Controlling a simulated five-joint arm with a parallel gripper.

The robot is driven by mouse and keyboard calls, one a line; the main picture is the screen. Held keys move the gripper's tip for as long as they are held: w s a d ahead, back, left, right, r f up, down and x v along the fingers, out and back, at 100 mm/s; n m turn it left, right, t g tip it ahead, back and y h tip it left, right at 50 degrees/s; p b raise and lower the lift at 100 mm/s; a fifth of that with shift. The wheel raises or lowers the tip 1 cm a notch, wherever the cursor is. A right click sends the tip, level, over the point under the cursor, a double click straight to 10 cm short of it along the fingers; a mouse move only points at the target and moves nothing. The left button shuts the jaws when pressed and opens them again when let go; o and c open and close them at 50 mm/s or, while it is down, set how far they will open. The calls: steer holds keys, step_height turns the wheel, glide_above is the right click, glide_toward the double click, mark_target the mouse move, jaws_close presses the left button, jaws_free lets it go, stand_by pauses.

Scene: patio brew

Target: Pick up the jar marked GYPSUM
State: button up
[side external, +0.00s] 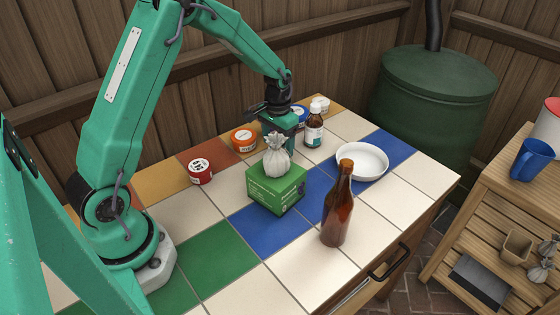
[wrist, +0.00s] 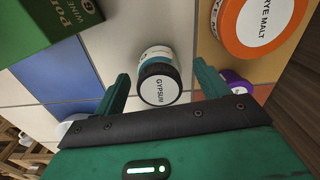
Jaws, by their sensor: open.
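The jar marked GYPSUM (wrist: 158,84) has a black rim, a white top with that word, and a pale and teal body. In the wrist view it stands upright on the tiles, framed between the two fingers of my gripper (wrist: 162,74). The fingers are apart and I see no clear contact with the jar. In the side view my gripper (side external: 284,128) points down behind the green box (side external: 276,188) and the tied grey bag (side external: 277,160) on it. I cannot make out the GYPSUM jar in that view.
An orange RYE MALT tin (wrist: 258,27) and a purple-edged jar (wrist: 233,85) sit close on the right in the wrist view. A brown dropper bottle (side external: 314,127), white dish (side external: 362,161), tall brown bottle (side external: 338,210) and red tin (side external: 200,172) stand around the table.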

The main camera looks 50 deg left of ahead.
stand_by(0.4)
steer(key=c, duration=1.1)
steer(key=shift+r, duration=0.2)
steer(key=shift+c, duration=0.2)
step_height(320, 180, up, 10)
steer(key=shift+f, duration=0.15)
